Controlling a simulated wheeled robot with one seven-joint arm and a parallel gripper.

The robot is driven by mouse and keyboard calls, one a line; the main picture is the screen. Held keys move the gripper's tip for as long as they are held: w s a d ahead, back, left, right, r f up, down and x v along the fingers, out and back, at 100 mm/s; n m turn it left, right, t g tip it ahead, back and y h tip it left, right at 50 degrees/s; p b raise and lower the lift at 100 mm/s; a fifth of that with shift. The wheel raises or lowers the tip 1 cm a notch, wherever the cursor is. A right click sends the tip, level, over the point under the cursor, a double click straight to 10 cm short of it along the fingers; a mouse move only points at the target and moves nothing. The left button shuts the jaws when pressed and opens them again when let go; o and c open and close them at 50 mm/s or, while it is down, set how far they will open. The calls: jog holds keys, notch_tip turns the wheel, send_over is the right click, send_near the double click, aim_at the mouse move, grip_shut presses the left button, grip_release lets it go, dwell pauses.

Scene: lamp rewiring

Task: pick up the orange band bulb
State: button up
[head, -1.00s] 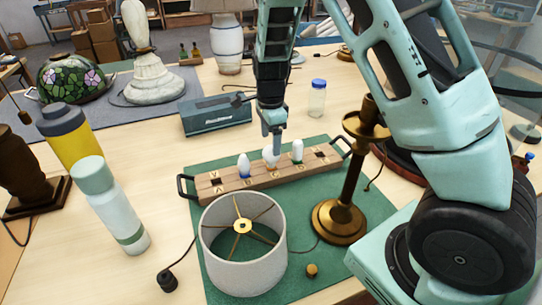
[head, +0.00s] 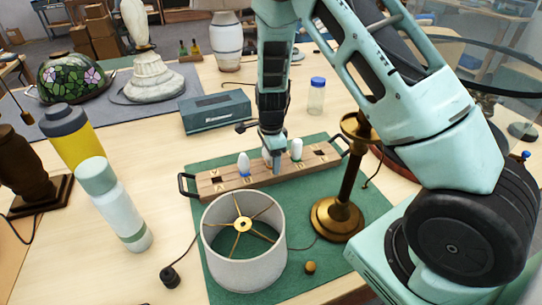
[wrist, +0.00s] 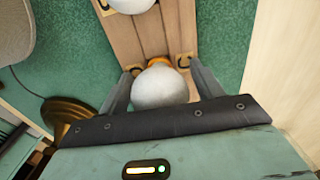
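The orange band bulb (wrist: 160,88) is white and round, with its orange band (wrist: 158,62) showing just beyond it in the wrist view. It sits in the wooden rack (head: 215,186). In the head view it is mostly hidden behind my gripper (head: 272,158). My gripper (wrist: 160,85) is open, with one finger on each side of the bulb and narrow gaps seeming to remain. A blue-band bulb (head: 243,163) stands to the left in the rack, and a green-band bulb (head: 296,149) to the right. Another white bulb (wrist: 130,3) shows at the wrist view's top edge.
The rack stands on a green mat (head: 215,270). A white lampshade (head: 243,265) and a brass lamp stand (head: 340,215) are in front. A blue-grey box (head: 216,112) and a glass jar (head: 316,97) are behind. Bottles (head: 115,205) stand at the left.

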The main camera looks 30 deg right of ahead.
jog(key=c, duration=0.7)
